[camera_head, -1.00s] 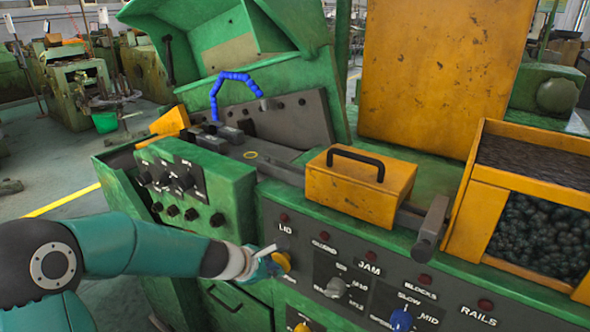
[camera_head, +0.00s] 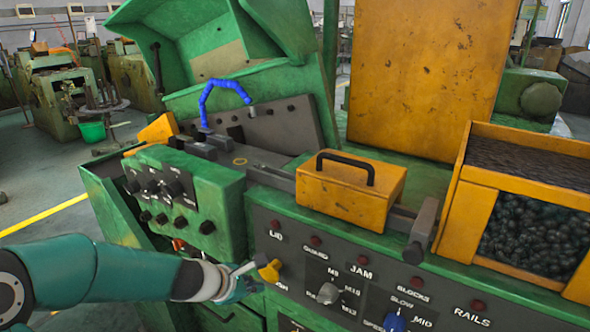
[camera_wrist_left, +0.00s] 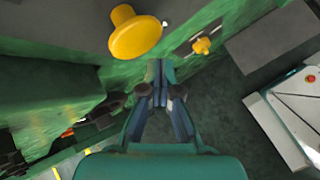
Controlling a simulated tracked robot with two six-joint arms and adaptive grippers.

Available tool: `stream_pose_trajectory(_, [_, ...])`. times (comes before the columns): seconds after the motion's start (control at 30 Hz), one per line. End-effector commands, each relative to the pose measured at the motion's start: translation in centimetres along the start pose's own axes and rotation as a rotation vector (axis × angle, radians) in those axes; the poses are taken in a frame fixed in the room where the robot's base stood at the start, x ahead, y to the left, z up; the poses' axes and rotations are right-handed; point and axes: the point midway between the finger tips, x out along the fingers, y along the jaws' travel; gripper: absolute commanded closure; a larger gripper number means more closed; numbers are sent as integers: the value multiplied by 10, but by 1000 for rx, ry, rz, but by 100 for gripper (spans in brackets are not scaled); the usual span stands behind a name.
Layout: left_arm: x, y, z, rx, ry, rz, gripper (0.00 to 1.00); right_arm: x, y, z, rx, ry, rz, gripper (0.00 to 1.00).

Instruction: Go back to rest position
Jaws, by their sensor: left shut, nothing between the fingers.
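My left gripper (camera_head: 243,284) is low at the front of the green machine (camera_head: 221,174), beside the yellow knob (camera_head: 269,271) under the LID label. In the left wrist view my left gripper (camera_wrist_left: 160,72) is shut and its fingers hold nothing. The yellow knob (camera_wrist_left: 135,34) stands in front and left of the fingertips there, with a visible gap. My left arm comes in from the left edge. My right gripper is in neither view.
The control panel (camera_head: 292,250) carries red lamps, a grey knob (camera_head: 328,292) and a blue knob (camera_head: 395,320). A yellow box with a black handle (camera_head: 345,190) and a bin of dark pieces (camera_head: 470,215) stand above. Open floor (camera_head: 40,190) lies at the left.

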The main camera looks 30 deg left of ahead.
Motion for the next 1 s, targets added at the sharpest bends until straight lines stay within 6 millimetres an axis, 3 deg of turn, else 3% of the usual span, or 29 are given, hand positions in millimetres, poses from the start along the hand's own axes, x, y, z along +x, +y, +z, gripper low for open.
stream_pose_trajectory(0.27, [5,-6,4,7,-5,-16,100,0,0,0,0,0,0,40])
stream_pose_trajectory(0.37, [22,-24,5,14,-3,-71,100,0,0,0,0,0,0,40])
stream_pose_trajectory(0.43, [40,-50,4,21,3,-140,100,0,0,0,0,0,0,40])
stream_pose_trajectory(0.57, [75,-124,-8,119,37,-330,100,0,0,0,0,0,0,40])
stream_pose_trajectory(0.7, [99,-225,-41,415,70,-571,100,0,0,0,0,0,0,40])
stream_pose_trajectory(0.8, [102,-296,-72,744,31,-744,100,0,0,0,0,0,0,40])
stream_pose_trajectory(0.9, [96,-352,-98,1121,-92,-866,100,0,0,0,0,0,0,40])
stream_pose_trajectory(1.0, [93,-380,-108,1435,-250,-888,100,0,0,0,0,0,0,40])
